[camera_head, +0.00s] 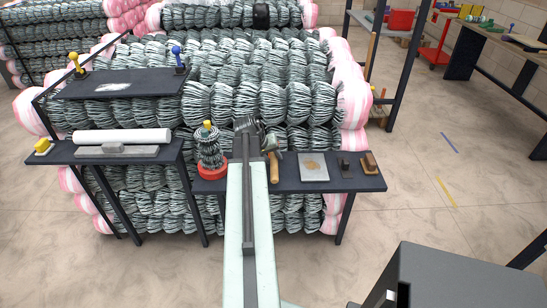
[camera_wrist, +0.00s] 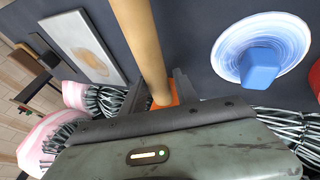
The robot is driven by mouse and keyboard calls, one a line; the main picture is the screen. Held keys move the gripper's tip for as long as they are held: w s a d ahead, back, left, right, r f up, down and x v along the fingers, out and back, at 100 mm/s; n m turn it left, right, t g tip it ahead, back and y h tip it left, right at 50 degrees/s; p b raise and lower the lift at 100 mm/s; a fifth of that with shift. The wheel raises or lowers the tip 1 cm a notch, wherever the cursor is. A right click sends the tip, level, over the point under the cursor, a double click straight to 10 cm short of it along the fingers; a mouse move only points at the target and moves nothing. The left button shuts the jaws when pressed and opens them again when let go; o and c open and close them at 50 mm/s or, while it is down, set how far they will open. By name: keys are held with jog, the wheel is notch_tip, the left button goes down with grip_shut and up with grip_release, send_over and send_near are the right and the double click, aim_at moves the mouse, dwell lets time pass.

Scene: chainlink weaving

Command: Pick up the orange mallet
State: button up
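The mallet's tan wooden handle (camera_head: 274,170) shows on the right-hand dark shelf in the head view, just right of my arm. In the wrist view the handle (camera_wrist: 143,42) runs from the top edge down to an orange part (camera_wrist: 165,101) between my fingers. My gripper (camera_wrist: 162,84) has one dark finger on each side of this part. I cannot tell whether the fingers press on it. In the head view my gripper (camera_head: 256,138) is at the shelf's back edge, and the mallet's head is not clear there.
The dark shelf (camera_head: 326,186) also holds a wire spool on a red base (camera_head: 212,172), a pale plate (camera_head: 313,167) and small wooden blocks (camera_head: 369,162). A blue hexagonal knob on a white-and-blue disc (camera_wrist: 259,66) is close right in the wrist view. Wire rolls (camera_head: 290,100) stand behind.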

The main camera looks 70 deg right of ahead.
jog(key=shift+s+d+f, duration=0.1)
jog(key=shift+d+f, duration=0.1)
jog(key=shift+f, duration=0.25)
jog(key=shift+r, duration=0.15)
jog(key=shift+c, duration=0.4)
grip_shut()
jog(key=shift+a, duration=0.1)
dwell(0.4)
